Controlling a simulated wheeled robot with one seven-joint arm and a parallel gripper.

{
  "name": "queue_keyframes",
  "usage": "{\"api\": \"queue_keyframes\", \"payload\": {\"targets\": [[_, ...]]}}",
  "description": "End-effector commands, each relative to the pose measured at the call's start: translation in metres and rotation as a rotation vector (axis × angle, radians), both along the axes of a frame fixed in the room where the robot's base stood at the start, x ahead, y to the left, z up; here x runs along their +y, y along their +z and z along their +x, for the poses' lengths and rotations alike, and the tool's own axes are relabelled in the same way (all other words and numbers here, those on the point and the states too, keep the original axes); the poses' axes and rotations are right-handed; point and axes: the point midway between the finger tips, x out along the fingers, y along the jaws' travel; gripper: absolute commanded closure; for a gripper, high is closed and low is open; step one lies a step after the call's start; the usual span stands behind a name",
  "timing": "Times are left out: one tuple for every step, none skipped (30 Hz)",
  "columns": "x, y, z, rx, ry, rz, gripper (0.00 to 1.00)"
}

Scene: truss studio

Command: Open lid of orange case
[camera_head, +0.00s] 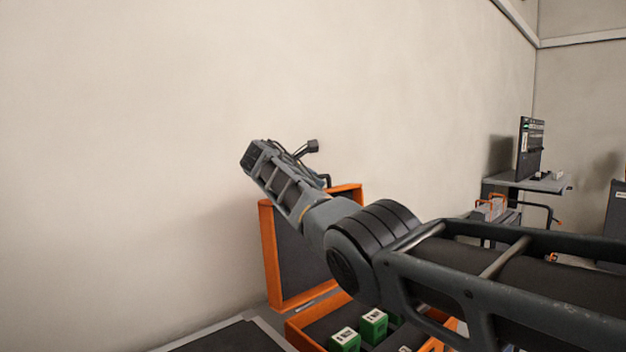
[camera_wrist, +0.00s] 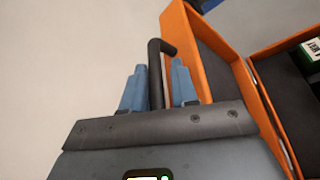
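The orange case has its lid (camera_head: 266,250) standing steeply up, with the dark inner face showing. The case's base (camera_head: 300,335) is open below it and holds green boxes (camera_head: 373,325). In the wrist view the orange lid (camera_wrist: 185,38) runs along the right of my gripper (camera_wrist: 158,68). The two blue fingers stand apart, with a black bent handle (camera_wrist: 156,75) between them. The handle lies close to the left finger, and a gap shows towards the right finger. In the head view my arm crosses in front of the lid and hides part of it; the fingers are not visible there.
The case sits on a dark surface (camera_head: 230,340) with a light edge, close to a plain wall (camera_head: 130,150). A stand with a dark screen (camera_head: 530,148) is at the back right. The space left of the lid is free.

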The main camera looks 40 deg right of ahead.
Motion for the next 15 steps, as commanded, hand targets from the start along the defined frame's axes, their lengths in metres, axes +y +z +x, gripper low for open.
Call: {"api": "queue_keyframes", "payload": {"targets": [[0.000, -0.001, 0.000, 0.000, 0.000, 0.001, 0.74], [0.001, 0.000, 0.000, 0.000, 0.000, 0.001, 0.74], [0.002, 0.000, 0.000, 0.000, 0.000, 0.000, 0.74], [0.003, 0.001, 0.000, 0.000, 0.001, 0.000, 0.74], [0.005, 0.001, -0.001, -0.002, 0.001, -0.001, 0.74], [0.008, 0.002, -0.001, 0.000, 0.001, 0.000, 0.74], [0.012, 0.003, -0.002, -0.001, 0.002, -0.001, 0.74], [0.015, 0.004, -0.003, -0.002, 0.002, -0.001, 0.74], [0.020, 0.006, -0.004, -0.003, 0.002, 0.000, 0.74], [0.024, 0.007, -0.005, -0.003, 0.002, 0.000, 0.74], [0.028, 0.009, -0.006, -0.003, 0.003, -0.001, 0.74], [0.035, 0.011, -0.008, -0.003, 0.003, -0.001, 0.74], [0.040, 0.012, -0.009, -0.003, 0.002, 0.000, 0.74], [0.044, 0.014, -0.011, -0.002, 0.002, 0.000, 0.74], [0.050, 0.016, -0.012, -0.002, 0.002, 0.001, 0.74]]}}
